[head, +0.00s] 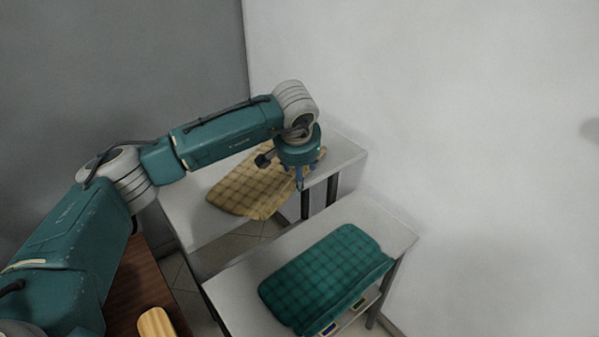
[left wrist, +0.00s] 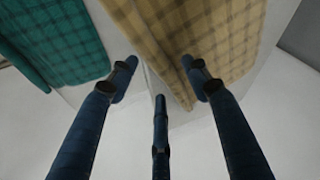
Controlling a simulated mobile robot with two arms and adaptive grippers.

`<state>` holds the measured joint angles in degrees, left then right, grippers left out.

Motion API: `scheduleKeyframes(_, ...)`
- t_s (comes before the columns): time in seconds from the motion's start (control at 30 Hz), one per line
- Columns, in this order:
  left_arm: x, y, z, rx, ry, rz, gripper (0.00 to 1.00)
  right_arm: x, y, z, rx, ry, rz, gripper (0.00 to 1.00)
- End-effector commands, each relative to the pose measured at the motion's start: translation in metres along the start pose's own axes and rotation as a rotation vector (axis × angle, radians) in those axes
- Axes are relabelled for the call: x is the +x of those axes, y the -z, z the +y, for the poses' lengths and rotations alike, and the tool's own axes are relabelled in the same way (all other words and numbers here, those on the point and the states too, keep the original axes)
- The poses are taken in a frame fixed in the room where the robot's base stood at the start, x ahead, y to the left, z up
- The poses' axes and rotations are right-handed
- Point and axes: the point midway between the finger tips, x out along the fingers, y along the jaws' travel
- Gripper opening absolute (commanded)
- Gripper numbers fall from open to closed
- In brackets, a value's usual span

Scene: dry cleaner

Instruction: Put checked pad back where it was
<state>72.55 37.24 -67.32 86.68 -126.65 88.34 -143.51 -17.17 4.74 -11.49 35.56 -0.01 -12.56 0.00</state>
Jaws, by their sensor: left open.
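A yellow checked pad (head: 245,188) lies on the farther white table. A teal checked pad (head: 325,277) lies on the nearer white table. My left gripper (head: 303,182) points down at the right end of the yellow pad, near the table's front edge; the wrist hides part of that end. In the left wrist view, the fingers (left wrist: 160,75) are spread and empty, with the yellow pad's edge (left wrist: 190,40) by the right finger and the teal pad (left wrist: 60,45) off to the left. I cannot tell whether a finger touches the yellow pad. My right gripper is out of view.
The farther table (head: 342,150) and the nearer table (head: 230,290) stand with a gap between them, tiled floor showing below. Blue and green labelled items sit under the nearer table's front edge. A brown wooden surface (head: 130,290) with a tan object (head: 155,322) is at lower left. Walls close the back.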

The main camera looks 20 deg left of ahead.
Motion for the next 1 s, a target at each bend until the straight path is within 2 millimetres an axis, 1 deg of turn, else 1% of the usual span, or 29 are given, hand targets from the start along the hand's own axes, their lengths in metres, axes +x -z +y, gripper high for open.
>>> scheduleKeyframes(0.03,-0.009,0.001,0.000,0.001,0.001,0.006,0.48,0.004,0.000,0.000,0.000,0.000,0.001,0.52)
scheduleKeyframes(0.3,-0.069,0.001,0.000,0.001,0.000,0.008,0.48,0.013,-0.001,-0.003,0.002,0.003,0.001,0.52)
scheduleKeyframes(0.4,-0.088,0.001,0.000,0.001,0.001,0.007,0.48,0.015,-0.001,-0.004,0.002,0.004,0.001,0.52)
scheduleKeyframes(0.5,-0.101,0.001,0.000,0.001,0.000,0.004,0.48,0.017,-0.001,-0.005,0.003,0.005,0.000,0.52)
scheduleKeyframes(0.6,-0.109,0.000,0.000,0.000,0.001,0.002,0.48,0.017,-0.001,-0.005,0.003,0.005,0.000,0.52)
scheduleKeyframes(0.7,-0.113,0.000,0.000,0.000,0.001,0.002,0.48,0.017,-0.001,-0.005,0.003,0.005,0.000,0.52)
scheduleKeyframes(1.0,-0.114,0.000,0.000,0.000,0.000,0.002,0.48,0.017,-0.001,-0.004,0.003,0.004,-0.001,0.52)
